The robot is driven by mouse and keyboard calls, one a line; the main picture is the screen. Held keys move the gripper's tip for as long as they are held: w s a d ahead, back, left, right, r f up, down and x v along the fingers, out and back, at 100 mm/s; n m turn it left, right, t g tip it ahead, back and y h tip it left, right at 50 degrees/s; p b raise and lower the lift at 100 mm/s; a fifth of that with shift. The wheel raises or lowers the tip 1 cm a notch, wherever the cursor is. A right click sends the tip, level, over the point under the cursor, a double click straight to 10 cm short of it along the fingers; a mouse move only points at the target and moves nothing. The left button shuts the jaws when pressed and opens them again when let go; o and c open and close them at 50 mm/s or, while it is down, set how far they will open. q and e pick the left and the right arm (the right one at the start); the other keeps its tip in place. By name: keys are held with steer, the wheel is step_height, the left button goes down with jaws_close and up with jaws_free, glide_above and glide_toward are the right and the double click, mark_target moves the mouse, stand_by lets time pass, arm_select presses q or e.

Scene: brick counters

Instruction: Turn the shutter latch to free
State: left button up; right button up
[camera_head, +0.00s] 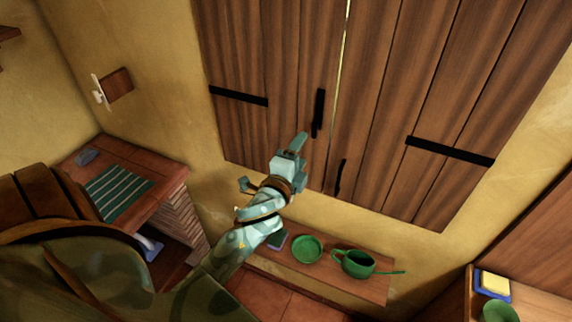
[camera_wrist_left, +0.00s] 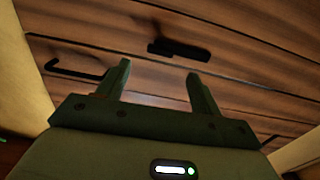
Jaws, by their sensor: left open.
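Closed wooden plank shutters (camera_head: 385,75) fill the upper middle of the head view, with a thin bright gap between the two leaves. A black latch (camera_head: 318,112) sits on the left leaf near the gap, its bar lying roughly along the planks. In the left wrist view the latch (camera_wrist_left: 178,50) shows beyond the fingers, apart from them. A thin black handle (camera_head: 341,177) is lower on the right leaf and also shows in the wrist view (camera_wrist_left: 75,70). My left gripper (camera_head: 299,142) is open and empty, just below the latch in the head view. My right gripper is out of view.
Below the shutters, a wooden shelf (camera_head: 375,290) holds a green dish (camera_head: 307,249) and a green watering can (camera_head: 358,263). A brick counter (camera_head: 172,185) with a striped cloth (camera_head: 118,192) stands at left. Black hinge straps (camera_head: 450,151) cross the shutters.

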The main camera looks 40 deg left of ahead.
arm_select(q)
steer(key=b+v, duration=0.1)
steer(key=v, duration=0.7)
steer(key=shift+s, duration=0.3)
